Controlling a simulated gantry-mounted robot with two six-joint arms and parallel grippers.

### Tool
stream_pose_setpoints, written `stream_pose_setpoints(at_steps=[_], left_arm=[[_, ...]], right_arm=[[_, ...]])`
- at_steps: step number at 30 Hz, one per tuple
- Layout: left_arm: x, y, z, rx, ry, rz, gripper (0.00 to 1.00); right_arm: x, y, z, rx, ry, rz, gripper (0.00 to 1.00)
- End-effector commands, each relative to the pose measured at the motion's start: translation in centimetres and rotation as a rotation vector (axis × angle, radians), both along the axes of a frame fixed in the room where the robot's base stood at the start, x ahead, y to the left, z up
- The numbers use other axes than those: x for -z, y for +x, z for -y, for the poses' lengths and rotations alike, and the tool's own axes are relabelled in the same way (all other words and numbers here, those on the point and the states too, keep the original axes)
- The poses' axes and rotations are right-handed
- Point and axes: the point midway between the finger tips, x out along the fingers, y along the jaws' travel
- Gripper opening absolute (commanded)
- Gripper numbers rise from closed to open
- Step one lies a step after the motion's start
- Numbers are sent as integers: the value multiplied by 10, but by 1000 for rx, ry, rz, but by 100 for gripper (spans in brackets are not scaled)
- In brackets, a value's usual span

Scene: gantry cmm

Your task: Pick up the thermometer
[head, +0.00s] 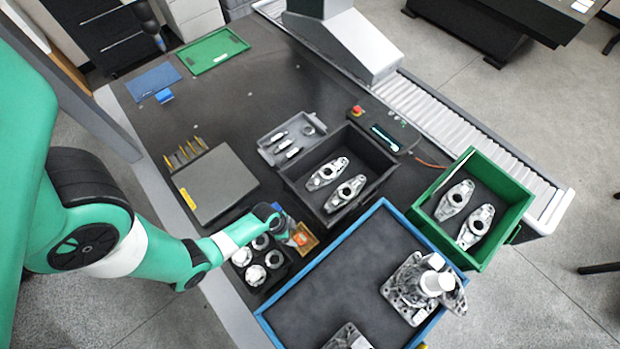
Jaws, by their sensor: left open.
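My left gripper (291,232), grey and small in the head view, is low over the table at a small orange-brown tray (309,245). It is open. A small orange item (299,239) shows right by the fingertips; it is too small and too covered to tell whether it is the thermometer, or whether the fingers touch it. I cannot make out a thermometer for certain anywhere else. My right gripper is not in view.
A black tray of round metal parts (256,274) lies beside the gripper. A black bin (286,181), a blue-rimmed tray (385,205) and a green bin (522,198) stand to the right. A grey plate (214,184) lies behind the arm. The table's back middle is clear.

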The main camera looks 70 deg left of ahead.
Motion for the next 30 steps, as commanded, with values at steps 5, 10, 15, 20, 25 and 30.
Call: stream_pose_setpoints(at_steps=[5, 10, 15, 20, 25, 30], left_arm=[[31, 8, 0, 1, 3, 4, 82], [59, 16, 1, 1, 4, 6, 82], [61, 18, 1, 0, 3, 5, 82], [78, 19, 1, 0, 2, 4, 82], [108, 23, 2, 0, 2, 4, 82], [112, 26, 2, -1, 3, 6, 82]], right_arm=[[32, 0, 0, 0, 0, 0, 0], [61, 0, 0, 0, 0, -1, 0], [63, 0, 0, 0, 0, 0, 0], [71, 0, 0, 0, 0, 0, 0], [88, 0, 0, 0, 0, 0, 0], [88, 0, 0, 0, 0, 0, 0]])
